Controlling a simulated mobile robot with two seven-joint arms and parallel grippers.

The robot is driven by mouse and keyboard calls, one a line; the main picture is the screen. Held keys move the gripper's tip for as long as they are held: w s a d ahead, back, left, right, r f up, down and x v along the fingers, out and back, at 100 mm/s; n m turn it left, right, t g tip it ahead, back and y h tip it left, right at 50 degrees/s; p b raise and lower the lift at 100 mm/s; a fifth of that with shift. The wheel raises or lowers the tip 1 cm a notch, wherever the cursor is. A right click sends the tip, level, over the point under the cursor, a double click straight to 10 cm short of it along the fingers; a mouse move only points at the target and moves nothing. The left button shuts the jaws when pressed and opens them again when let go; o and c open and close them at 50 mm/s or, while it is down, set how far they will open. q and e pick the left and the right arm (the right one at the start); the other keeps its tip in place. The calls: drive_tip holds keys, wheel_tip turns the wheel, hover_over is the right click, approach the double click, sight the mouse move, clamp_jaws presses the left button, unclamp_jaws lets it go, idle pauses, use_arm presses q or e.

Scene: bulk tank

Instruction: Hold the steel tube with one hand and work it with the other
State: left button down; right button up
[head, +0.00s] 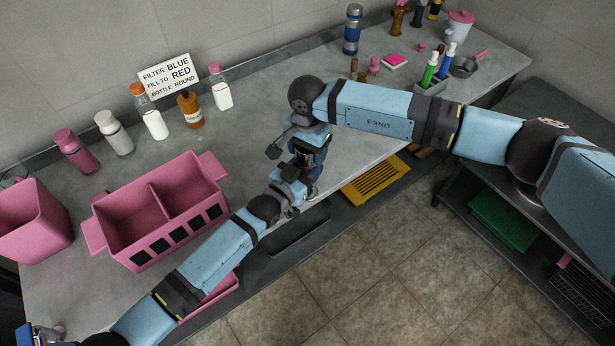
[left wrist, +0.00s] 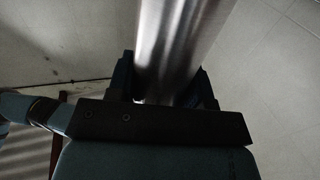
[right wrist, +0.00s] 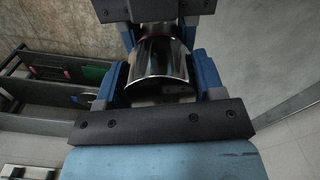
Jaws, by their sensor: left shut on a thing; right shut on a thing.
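The steel tube is a shiny metal cylinder. It rises between the fingers of my left gripper in the left wrist view (left wrist: 180,45). In the right wrist view a shiny section of the tube (right wrist: 160,68) sits between the blue fingers of my right gripper (right wrist: 165,85). In the head view my right gripper (head: 308,155) comes from above and my left gripper (head: 288,190) from the lower left. They are close together above the counter's front edge, both shut on the tube. The arms and grippers mostly hide the tube in the head view.
A pink divided crate (head: 150,215) and a pink bin (head: 32,222) stand on the grey counter at the left. Several bottles line the wall beside a sign (head: 170,76). Markers and a small pan (head: 464,67) are at the back right. Bare counter lies behind the grippers.

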drive_tip(key=m, duration=0.5)
drive_tip(key=shift+m, duration=0.3)
drive_tip(key=m, duration=0.8)
drive_tip(key=shift+m, duration=0.3)
drive_tip(key=m, duration=0.4)
drive_tip(key=o, duration=1.1)
drive_tip(key=shift+s, duration=0.1)
drive_tip(key=shift+s+a, duration=0.1)
